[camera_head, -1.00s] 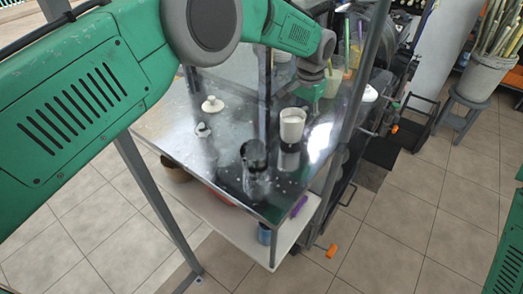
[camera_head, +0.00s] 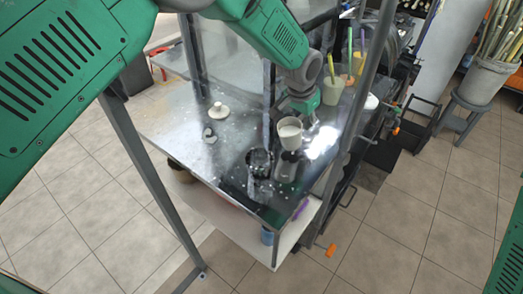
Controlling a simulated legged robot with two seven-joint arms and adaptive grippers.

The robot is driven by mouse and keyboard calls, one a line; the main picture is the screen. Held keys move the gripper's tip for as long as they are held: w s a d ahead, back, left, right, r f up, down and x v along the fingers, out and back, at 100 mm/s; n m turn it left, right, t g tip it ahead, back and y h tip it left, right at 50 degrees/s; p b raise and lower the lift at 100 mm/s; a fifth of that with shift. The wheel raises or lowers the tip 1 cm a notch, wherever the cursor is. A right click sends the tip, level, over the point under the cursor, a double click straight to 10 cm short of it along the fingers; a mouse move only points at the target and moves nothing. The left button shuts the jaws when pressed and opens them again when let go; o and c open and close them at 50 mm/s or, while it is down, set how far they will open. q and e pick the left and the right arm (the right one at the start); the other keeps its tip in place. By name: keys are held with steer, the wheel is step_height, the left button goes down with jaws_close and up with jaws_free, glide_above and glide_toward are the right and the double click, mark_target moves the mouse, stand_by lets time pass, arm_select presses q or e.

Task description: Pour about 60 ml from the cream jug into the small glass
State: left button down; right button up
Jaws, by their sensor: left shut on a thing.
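The cream jug (camera_head: 290,134) is a pale cup-like vessel, with its open top and pale inside showing. My left gripper (camera_head: 300,103) reaches it from the far side and is shut on it; the fingers are small and partly hidden. The jug is right of and a little beyond the small glass (camera_head: 258,160), a dark-looking clear vessel standing upright near the table's front corner. The two look apart. No stream shows between them, and the glass's fill level cannot be told. My right gripper is not in view.
The shiny metal table (camera_head: 180,118) also holds a white lid-like piece (camera_head: 218,111) and a small white item (camera_head: 210,136). Cups with coloured sticks (camera_head: 332,88) stand at the back right. A grey post (camera_head: 365,100) rises at the right. The table's left part is clear.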

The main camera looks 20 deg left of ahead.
mark_target(299, 118)
arm_select(q)
steer(key=shift+s+a+r+t+h, duration=0.3)
steer(key=shift+s+r+t, duration=0.15)
steer(key=shift+r+t, duration=0.1)
steer(key=shift+s+a+r+t, duration=0.15)
steer(key=shift+s+r+t, duration=0.15)
steer(key=shift+t, duration=0.05)
steer(key=shift+s+a+r+t+h+b, duration=0.15)
steer(key=shift+s+r+t+h+b, duration=0.25)
steer(key=shift+s+r+t+b, duration=0.15)
steer(key=shift+s+a+r+t+b, duration=0.1)
steer(key=shift+s+r+t+b, duration=0.15)
steer(key=shift+r+b, duration=0.15)
steer(key=shift+s+a+r+t+h+b, duration=0.3)
steer(key=shift+s+t+h+b, duration=0.1)
steer(key=shift+b, duration=0.35)
steer(key=shift+s+a+r+t+h+b, duration=0.15)
steer(key=shift+s+r+t+h+b, duration=0.3)
steer(key=shift+b, duration=0.65)
steer(key=shift+s+a+r+t, duration=0.2)
steer(key=shift+s+t, duration=0.05)
